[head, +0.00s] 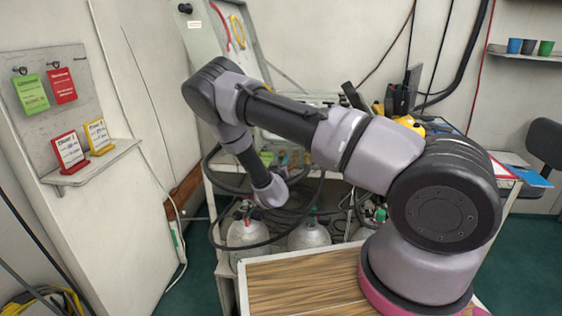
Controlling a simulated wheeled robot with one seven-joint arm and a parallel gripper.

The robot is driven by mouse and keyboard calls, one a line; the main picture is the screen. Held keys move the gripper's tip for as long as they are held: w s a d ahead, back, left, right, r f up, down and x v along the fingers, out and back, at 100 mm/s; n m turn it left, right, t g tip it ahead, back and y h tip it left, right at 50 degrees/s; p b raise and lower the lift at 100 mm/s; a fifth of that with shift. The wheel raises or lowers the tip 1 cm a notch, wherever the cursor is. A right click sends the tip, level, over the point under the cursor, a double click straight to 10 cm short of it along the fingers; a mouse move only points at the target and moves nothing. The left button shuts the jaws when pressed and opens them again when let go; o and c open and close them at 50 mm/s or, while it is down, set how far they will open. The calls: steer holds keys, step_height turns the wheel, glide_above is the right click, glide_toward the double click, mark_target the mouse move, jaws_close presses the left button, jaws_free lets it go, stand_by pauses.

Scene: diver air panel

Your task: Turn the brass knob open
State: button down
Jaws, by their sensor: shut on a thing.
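My arm reaches from the right across the middle of the head view and bends down at its far end. Its wrist end (268,190) is in front of the equipment shelf, just above the left grey cylinder (248,233). The jaws of my gripper are hidden by the wrist, so what they touch does not show. I cannot make out the brass knob; the arm covers much of the panel area behind it.
More grey cylinders, including a middle one (309,236), stand below the shelf among black hoses. A wooden-topped surface (300,285) is in front. A wall board with tags (65,85) and a ledge with small cards (90,160) are at the left. A chair (545,140) stands right.

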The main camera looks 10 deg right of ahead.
steer(key=n, duration=0.5)
steer(key=shift+n, duration=0.4)
steer(key=n, duration=0.5)
steer(key=shift+n, duration=0.4)
steer(key=c, duration=0.9)
jaws_free()
steer(key=shift+s, duration=0.15)
steer(key=v, duration=1)
steer(key=shift+s+f, duration=0.15)
steer(key=shift+s, duration=0.15)
